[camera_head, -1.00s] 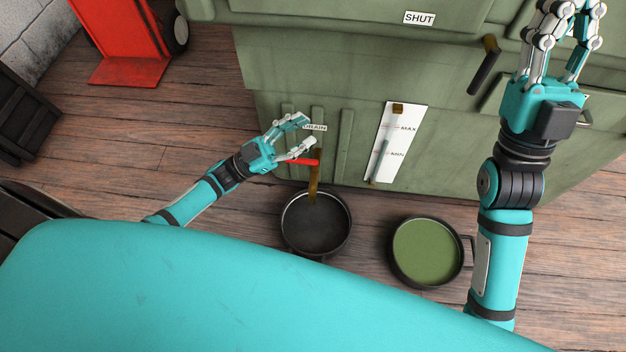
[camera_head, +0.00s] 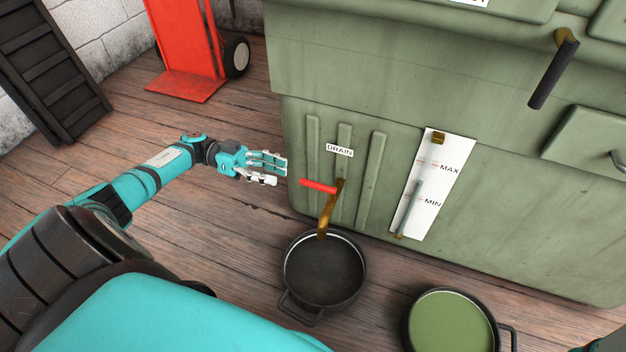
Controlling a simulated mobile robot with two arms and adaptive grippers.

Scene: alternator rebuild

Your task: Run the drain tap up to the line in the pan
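The drain tap (camera_head: 328,210) is a brass spout with a red lever (camera_head: 318,186) pointing left, low on the green cabinet under the DRAIN label (camera_head: 339,150). The spout end hangs over a dark round pan (camera_head: 324,272) on the floor. The pan's inside looks dark grey; I see no green liquid or clear stream there, and no distinct line is readable. My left gripper (camera_head: 280,171) is open and empty, its fingers pointing right, a little left of the lever and apart from it. My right gripper is out of view.
A second pan (camera_head: 450,322) holding green liquid stands at lower right. A MAX/MIN gauge (camera_head: 433,185) is on the green cabinet (camera_head: 500,220). A red hand truck (camera_head: 187,50) and a dark slatted object (camera_head: 45,70) stand at upper left. Bare plank floor lies between.

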